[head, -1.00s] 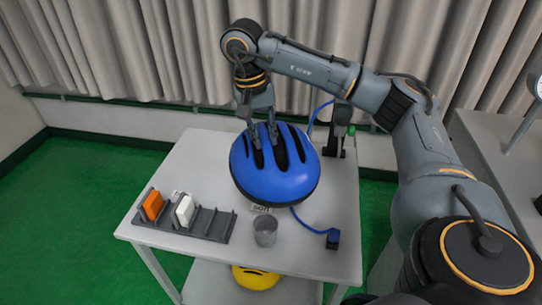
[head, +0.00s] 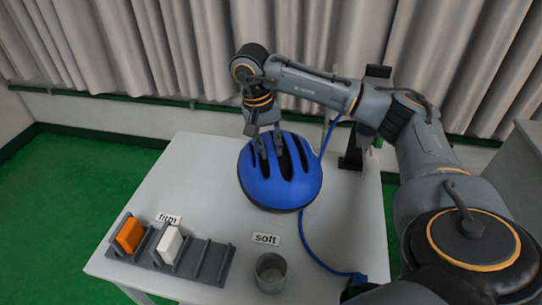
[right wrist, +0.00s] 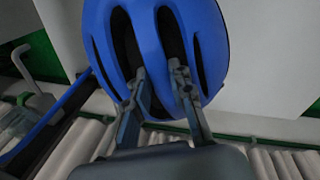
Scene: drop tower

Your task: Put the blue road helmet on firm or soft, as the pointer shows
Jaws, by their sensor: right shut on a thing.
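The blue road helmet (head: 278,182) is in my right gripper (head: 267,151), over the back middle of the table. The right wrist view shows the helmet (right wrist: 100,45) close up, with the two fingers of my right gripper (right wrist: 160,78) at its vents. I cannot tell whether its underside touches the table. The "firm" label (head: 168,219) is at the left, behind the rack, and the "soft" label (head: 266,239) is in front of the helmet. I cannot make out a pointer. My left gripper is out of view.
A grey rack (head: 207,262) at the table's front left holds an orange block (head: 130,235) and a white block (head: 170,244). A grey cup (head: 270,272) stands in front of "soft". A blue cable (head: 318,247) runs down the right. A dark stand (head: 352,157) is at the back right.

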